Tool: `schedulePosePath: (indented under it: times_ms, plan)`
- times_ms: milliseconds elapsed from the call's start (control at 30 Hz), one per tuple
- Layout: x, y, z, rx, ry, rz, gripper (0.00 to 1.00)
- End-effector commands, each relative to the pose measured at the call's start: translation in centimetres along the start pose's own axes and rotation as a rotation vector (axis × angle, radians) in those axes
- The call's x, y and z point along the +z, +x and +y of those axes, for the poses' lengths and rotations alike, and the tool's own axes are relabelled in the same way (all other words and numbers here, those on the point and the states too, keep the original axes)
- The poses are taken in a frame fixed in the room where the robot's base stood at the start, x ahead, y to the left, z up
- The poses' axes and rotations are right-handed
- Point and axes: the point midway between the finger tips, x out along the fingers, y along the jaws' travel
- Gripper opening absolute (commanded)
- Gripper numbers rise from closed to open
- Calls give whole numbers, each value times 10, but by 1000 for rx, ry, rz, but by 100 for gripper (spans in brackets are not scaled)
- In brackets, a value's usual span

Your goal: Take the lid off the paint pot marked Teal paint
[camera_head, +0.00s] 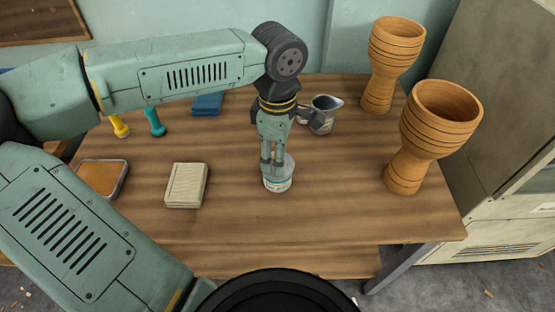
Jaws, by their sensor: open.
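A small paint pot (279,186) with a pale label stands upright near the middle of the table. The label's writing is too small to read. Its grey lid (289,165) shows at the top, partly hidden behind my fingers. My gripper (273,168) points down at the pot from above, with its fingertips at the lid's left side. The fingers are open. I cannot tell whether they touch the lid.
A metal jug (324,112) stands just behind my gripper. Two wooden goblet drums (388,65) (430,135) stand at the right. A cream block (186,185), an orange-filled tray (103,178) and a blue block (207,104) lie left. The table (330,215) is clear in front.

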Motion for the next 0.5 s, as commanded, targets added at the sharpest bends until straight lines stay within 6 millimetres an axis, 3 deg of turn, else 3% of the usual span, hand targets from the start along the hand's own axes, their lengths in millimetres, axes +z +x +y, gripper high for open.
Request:
schedulePosePath:
  times_ms: [67,500]
  plan:
    - [0,0,0,0,0,0,44]
    - [0,-1,0,0,-1,0,14]
